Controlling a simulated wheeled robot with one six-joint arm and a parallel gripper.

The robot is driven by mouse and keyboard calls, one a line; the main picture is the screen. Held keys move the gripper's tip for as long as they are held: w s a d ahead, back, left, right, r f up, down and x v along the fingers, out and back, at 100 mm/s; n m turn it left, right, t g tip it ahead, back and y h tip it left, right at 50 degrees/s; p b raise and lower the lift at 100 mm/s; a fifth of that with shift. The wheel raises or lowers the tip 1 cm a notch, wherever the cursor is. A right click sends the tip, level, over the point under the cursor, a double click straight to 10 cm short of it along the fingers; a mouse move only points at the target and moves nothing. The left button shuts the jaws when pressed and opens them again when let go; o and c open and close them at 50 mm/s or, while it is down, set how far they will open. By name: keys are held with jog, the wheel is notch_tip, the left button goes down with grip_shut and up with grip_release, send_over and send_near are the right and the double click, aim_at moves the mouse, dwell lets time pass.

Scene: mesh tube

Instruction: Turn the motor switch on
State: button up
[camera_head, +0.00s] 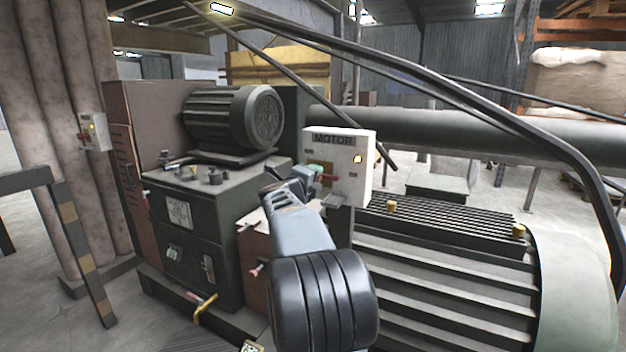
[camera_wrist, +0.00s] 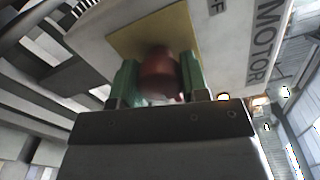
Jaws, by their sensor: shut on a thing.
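The white motor box (camera_head: 353,178) with its MOTOR label stands beyond my gripper in the head view. In the wrist view the box (camera_wrist: 232,50) fills the upper part, tilted, with the MOTOR lettering at the right. The red switch knob (camera_wrist: 158,70) sits on a yellow plate (camera_wrist: 180,28) on the box face. My gripper (camera_wrist: 160,82) has its green fingers on either side of the knob and is shut on it. In the head view my gripper (camera_head: 318,172) reaches the left part of the box face, and the knob is mostly hidden. An amber lamp (camera_head: 357,158) shows on the box.
A large ribbed motor housing (camera_head: 450,265) lies below and right of the box. A dark machine cabinet (camera_head: 200,235) with a smaller motor (camera_head: 235,118) stands at left. A long dark rail (camera_head: 440,85) slants across the right. Another switch box (camera_head: 93,132) is on the far-left column.

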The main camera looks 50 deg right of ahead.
jog(key=o, duration=0.9)
jog(key=shift+a, duration=0.1)
jog(key=v, duration=1.3)
jog(key=shift+s+a, duration=0.15)
jog(key=shift+a, duration=0.1)
